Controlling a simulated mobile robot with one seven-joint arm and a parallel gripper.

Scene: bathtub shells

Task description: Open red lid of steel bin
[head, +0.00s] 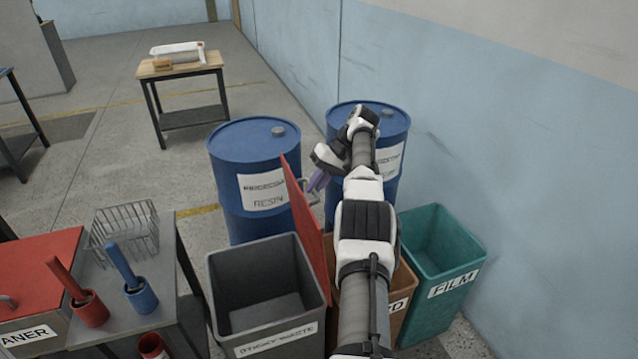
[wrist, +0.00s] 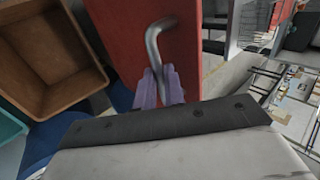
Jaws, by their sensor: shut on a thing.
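In the wrist view the lid's red face (wrist: 116,22) carries a bent metal handle (wrist: 156,38). My gripper (head: 317,182) is at the lid's right face, with its purple fingers shut on the handle. The fingers also show in the wrist view (wrist: 163,86). My arm hides part of the area right of the lid.
A brown bin (head: 402,287) and a teal bin (head: 437,240) stand right of the steel bin, near the wall. Blue drums (head: 240,165) stand behind. At left, a grey table holds a wire basket (head: 125,232) and a red-topped box (head: 35,270).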

